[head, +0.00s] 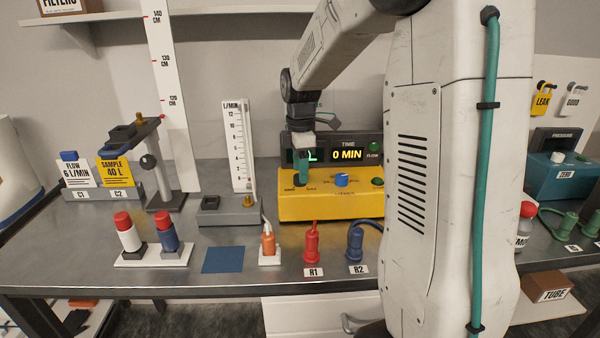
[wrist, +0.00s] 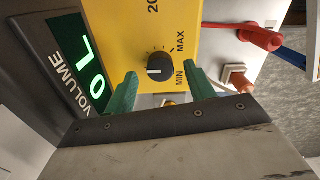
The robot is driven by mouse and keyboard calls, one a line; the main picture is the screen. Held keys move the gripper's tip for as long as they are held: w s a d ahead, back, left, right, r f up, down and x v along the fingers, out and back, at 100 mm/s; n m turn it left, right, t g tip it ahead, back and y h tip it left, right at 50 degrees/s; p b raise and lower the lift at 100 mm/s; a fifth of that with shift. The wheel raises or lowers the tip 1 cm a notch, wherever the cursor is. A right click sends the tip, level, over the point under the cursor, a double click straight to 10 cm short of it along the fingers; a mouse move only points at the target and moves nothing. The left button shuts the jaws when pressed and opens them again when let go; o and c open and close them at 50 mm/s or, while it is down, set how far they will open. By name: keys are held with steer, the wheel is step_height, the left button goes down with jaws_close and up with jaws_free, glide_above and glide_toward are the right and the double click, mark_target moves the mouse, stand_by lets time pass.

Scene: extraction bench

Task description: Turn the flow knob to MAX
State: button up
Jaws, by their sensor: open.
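The flow knob (wrist: 160,64) is a small round black knob with a white mark, on the face of the yellow unit (wrist: 125,30). In the wrist view the label MIN (wrist: 180,80) is at its lower right and MAX (wrist: 181,43) at its upper right. The white mark is on the knob's lower left side, away from MAX. My gripper (wrist: 162,74) is open, its green fingers on either side of the knob; contact cannot be told. In the head view my gripper (head: 303,178) is over the left part of the yellow unit (head: 300,207) and hides the knob.
A blue knob (head: 341,180) and a green button (head: 377,182) are on the same yellow unit. A dark display (head: 347,154) stands behind it. The red R1 connector (head: 311,242), blue R2 connector (head: 355,243) and an orange-capped item (head: 268,243) stand in front.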

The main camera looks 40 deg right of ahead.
steer(key=shift+f, duration=0.9)
steer(key=c, duration=1)
steer(key=shift+m, duration=0.3)
